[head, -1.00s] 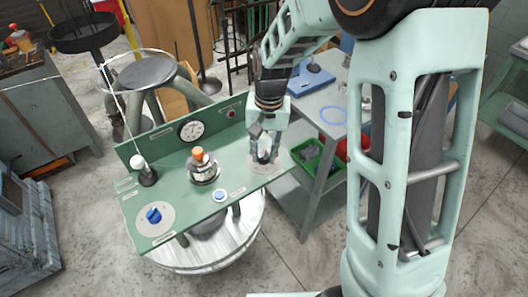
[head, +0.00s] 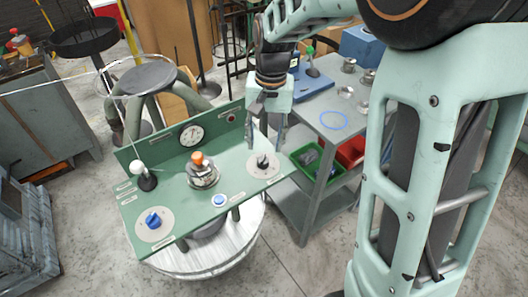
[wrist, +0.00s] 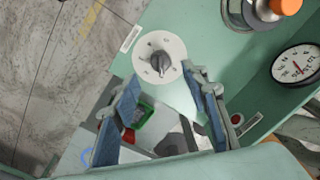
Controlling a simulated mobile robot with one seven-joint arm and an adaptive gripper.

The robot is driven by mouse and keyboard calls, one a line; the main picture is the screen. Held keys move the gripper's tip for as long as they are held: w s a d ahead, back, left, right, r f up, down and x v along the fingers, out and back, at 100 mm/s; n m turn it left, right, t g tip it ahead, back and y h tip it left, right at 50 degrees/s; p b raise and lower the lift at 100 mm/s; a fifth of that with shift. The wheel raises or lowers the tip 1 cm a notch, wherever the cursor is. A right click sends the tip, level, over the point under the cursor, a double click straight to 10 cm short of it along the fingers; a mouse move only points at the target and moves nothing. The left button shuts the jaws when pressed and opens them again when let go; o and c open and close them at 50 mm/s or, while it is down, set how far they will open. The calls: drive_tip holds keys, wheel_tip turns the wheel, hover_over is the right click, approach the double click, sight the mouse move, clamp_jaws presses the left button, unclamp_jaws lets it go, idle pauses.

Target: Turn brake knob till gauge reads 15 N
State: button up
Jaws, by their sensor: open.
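A black pointer knob (head: 262,162) sits on a round pale dial plate at the right end of the green bench panel; it also shows in the wrist view (wrist: 159,62). A blue knob (head: 154,220) sits on a grey disc at the panel's front left. I cannot read the labels, so I cannot tell which is the brake knob. The round white gauge (head: 191,134) stands on the back board, also in the wrist view (wrist: 296,64); its reading is too small to tell. My gripper (head: 265,139) is open and empty, above the black knob and apart from it.
An orange-topped spindle (head: 202,170) stands mid-panel. A white-ball lever (head: 138,168) is at the left, and a blue button (head: 218,199) is near the front edge. A grey cart (head: 335,137) with green and red bins stands close on the right.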

wheel_tip(320, 180, up, 5)
drive_tip(key=shift+d+r, duration=0.1)
drive_tip(key=shift+d, duration=0.05)
idle(0.4)
